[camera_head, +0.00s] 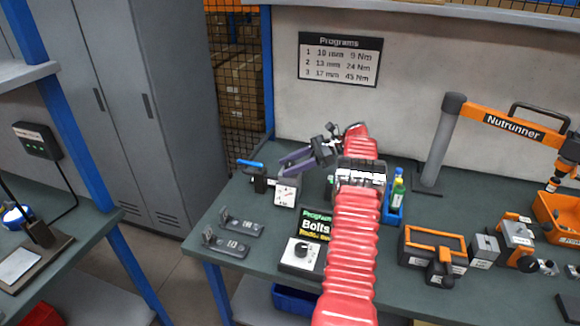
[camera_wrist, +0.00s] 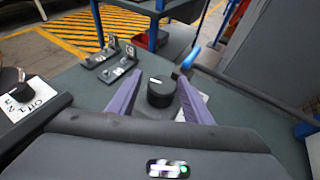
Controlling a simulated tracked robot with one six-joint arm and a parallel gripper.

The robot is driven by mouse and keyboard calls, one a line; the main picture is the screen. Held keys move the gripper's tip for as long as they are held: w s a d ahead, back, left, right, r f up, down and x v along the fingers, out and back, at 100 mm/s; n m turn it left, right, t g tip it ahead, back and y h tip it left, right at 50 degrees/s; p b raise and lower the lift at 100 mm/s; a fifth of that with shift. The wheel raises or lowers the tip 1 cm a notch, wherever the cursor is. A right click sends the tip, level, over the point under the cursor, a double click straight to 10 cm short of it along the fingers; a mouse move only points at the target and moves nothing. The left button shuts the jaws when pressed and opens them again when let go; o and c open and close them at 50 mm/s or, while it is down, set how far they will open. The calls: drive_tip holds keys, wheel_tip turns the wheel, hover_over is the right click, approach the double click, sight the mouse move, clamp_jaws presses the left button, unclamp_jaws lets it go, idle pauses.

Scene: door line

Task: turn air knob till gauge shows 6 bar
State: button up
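The air unit stands at the left back of the green bench in the head view, with a blue lever (camera_head: 249,163) and a white-faced gauge (camera_head: 286,194). The gauge reading is too small to make out. In the wrist view the black air knob (camera_wrist: 160,93) has a white mark on top, and the blue lever (camera_wrist: 191,57) is just beyond it. My gripper (camera_head: 284,163) is open, with purple fingers. In the wrist view its fingers (camera_wrist: 160,77) lie on either side of the knob, with gaps visible. I cannot tell whether they are level with it or above it.
Two black brackets (camera_head: 238,228) lie at the bench's left front. A white box with a black knob (camera_head: 301,253) and a Programs Bolts display (camera_head: 315,225) stand nearby. A bottle in a blue holder (camera_head: 394,205) is right of my arm. A grey locker (camera_head: 160,100) stands left.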

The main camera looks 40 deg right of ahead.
sight(295, 163)
drive_tip(key=shift+o, duration=0.5)
drive_tip(key=shift+d, duration=0.1)
drive_tip(key=shift+d+r, duration=0.1)
drive_tip(key=shift+s+d+r, duration=0.1)
drive_tip(key=shift+s+d, duration=0.05)
drive_tip(key=shift+d, duration=0.1)
drive_tip(key=shift+v, duration=3.3)
drive_tip(key=shift+s, duration=0.1)
